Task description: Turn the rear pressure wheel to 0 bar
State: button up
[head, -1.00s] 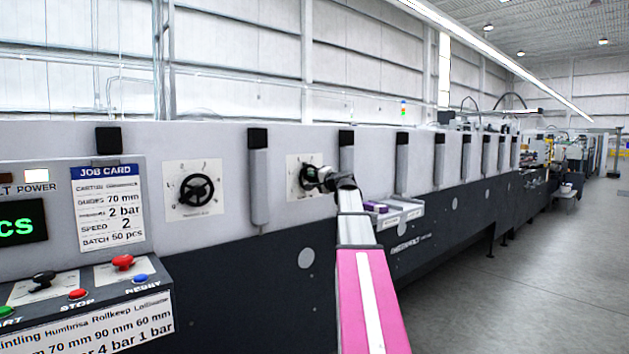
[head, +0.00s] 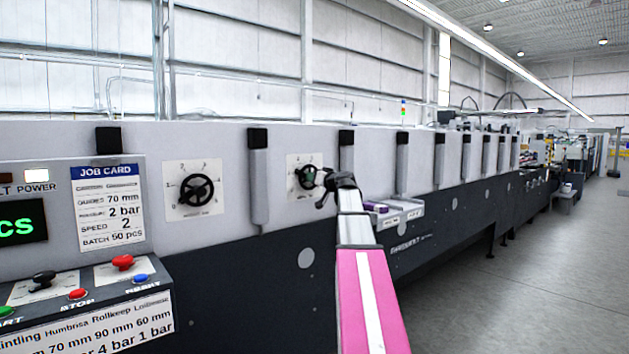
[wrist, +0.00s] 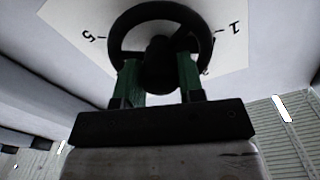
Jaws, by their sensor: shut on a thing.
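The pressure wheel (wrist: 160,50) in my gripper is a black handwheel with a rim, spokes and a hub, on a white dial plate. In the wrist view the plate's numbers 5 and 1 appear upside down on either side of it. My gripper (wrist: 159,74) has its two green fingers shut on the wheel, one on each side of its hub area. In the head view my gripper (head: 314,178) is at the right-hand of two dials and covers much of that wheel. The pointer and exact setting cannot be read.
A second black handwheel (head: 196,190) on its own dial stands to the left. A grey upright post (head: 259,180) is between the dials. A job card (head: 108,208) and a button console (head: 85,295) are at the left. A small tray (head: 398,214) juts out right of my arm.

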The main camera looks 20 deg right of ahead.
jog(key=n, duration=0.6)
jog(key=shift+f, duration=0.1)
jog(key=n, duration=0.6)
jog(key=shift+n, duration=0.3)
dwell(0.3)
jog(key=o, duration=0.9)
jog(key=shift+s, duration=0.1)
jog(key=v, duration=1)
jog(key=shift+s+d, duration=0.15)
jog(key=shift+s, duration=0.2)
